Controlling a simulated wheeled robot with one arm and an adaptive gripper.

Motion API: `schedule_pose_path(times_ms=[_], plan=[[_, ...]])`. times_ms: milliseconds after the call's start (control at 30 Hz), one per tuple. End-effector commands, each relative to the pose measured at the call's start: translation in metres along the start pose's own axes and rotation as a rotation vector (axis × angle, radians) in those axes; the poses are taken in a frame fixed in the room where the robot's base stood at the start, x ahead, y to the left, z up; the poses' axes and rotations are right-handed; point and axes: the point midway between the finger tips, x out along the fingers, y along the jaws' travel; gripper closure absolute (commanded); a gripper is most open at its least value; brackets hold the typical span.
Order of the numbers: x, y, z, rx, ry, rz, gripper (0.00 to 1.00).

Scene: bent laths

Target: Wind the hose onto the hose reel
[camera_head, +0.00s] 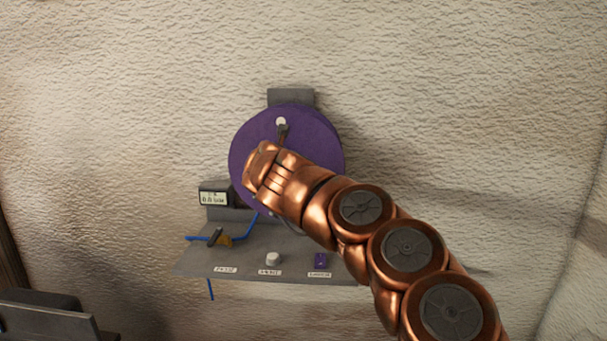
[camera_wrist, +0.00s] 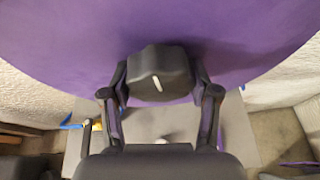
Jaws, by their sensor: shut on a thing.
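The hose reel (camera_head: 243,135) is a purple disc on a grey wall bracket, with a white round spot and a short dark and brown piece near its top. In the wrist view, the purple disc (camera_wrist: 70,45) fills the upper part. A dark knob (camera_wrist: 158,75) with a white line is on its face. My gripper (camera_wrist: 160,82) has a finger on each side of this knob and is shut on it. In the head view my arm hides the gripper and the reel's lower right. The thin blue hose (camera_head: 205,238) crosses the shelf's left part and rises towards the reel; a blue piece hangs below.
The grey shelf (camera_head: 240,268) below the reel carries a lever with a tan block (camera_head: 225,241), a white knob (camera_head: 273,259) and a purple switch (camera_head: 320,261), with labels in front. A small display box (camera_head: 214,196) stands at left. Dark furniture (camera_head: 45,318) is at lower left.

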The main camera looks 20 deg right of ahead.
Motion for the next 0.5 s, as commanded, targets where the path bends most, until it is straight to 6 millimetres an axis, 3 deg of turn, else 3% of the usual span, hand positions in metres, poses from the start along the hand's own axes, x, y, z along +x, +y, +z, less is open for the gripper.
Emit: schedule_pose_path(times_ms=[500], plan=[[-0.0015,0.0085,-0.0072,0.015,0.012,0.017,1.0]])
